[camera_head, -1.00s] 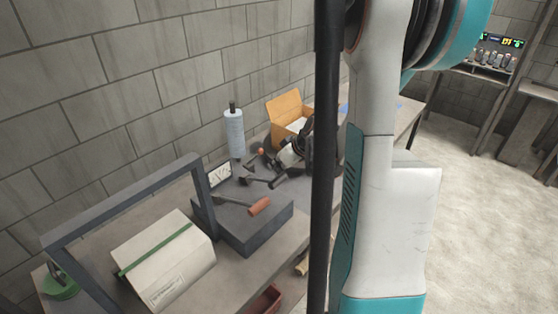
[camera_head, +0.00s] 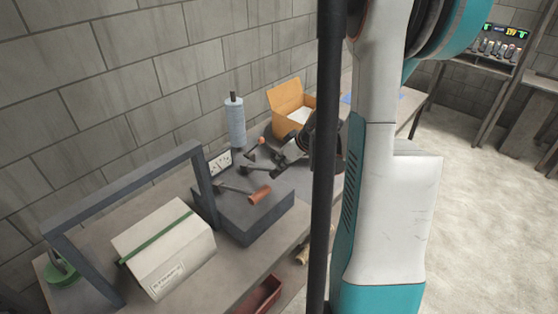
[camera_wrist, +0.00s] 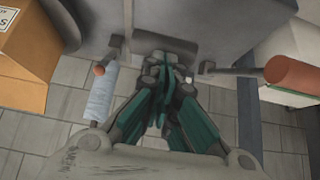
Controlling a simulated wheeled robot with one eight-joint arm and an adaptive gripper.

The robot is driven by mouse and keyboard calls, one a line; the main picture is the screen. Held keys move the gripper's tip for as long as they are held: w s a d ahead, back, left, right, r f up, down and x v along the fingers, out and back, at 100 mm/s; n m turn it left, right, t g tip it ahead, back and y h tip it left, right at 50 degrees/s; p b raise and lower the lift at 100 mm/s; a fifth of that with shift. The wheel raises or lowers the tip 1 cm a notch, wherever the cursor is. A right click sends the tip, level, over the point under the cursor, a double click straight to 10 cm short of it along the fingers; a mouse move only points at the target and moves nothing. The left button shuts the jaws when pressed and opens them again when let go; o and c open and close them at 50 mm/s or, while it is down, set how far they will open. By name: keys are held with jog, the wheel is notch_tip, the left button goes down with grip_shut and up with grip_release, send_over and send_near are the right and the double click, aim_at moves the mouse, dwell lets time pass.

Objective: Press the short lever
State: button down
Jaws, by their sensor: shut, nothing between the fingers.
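A dark grey block (camera_head: 255,222) on the bench carries three levers on its upper face. The nearest lever is long with a red-brown cylindrical handle (camera_head: 260,194), which also shows at the right of the wrist view (camera_wrist: 291,75). The far lever has a small orange ball knob (camera_head: 261,140) and looks shortest; its knob is at the left of the wrist view (camera_wrist: 99,69). A middle lever (camera_head: 251,168) lies between them, its outer end near my gripper. My gripper (camera_wrist: 163,60) is shut and empty, over the block's middle part. Contact with the middle lever cannot be told.
A blue roll (camera_head: 236,124) and an open cardboard box (camera_head: 292,112) stand behind the block. A dark frame (camera_head: 125,187) and a white box with a green strap (camera_head: 165,250) stand to its left. A red bin (camera_head: 262,296) is below the bench's front edge.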

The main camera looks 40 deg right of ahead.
jog(key=shift+s+f, duration=0.15)
jog(key=shift+f, duration=0.1)
jog(key=s+f+b, duration=0.3)
jog(key=f+b, duration=0.5)
jog(key=shift+s+d+f, duration=0.15)
jog(key=shift+s+f, duration=0.1)
jog(key=shift+s, duration=0.05)
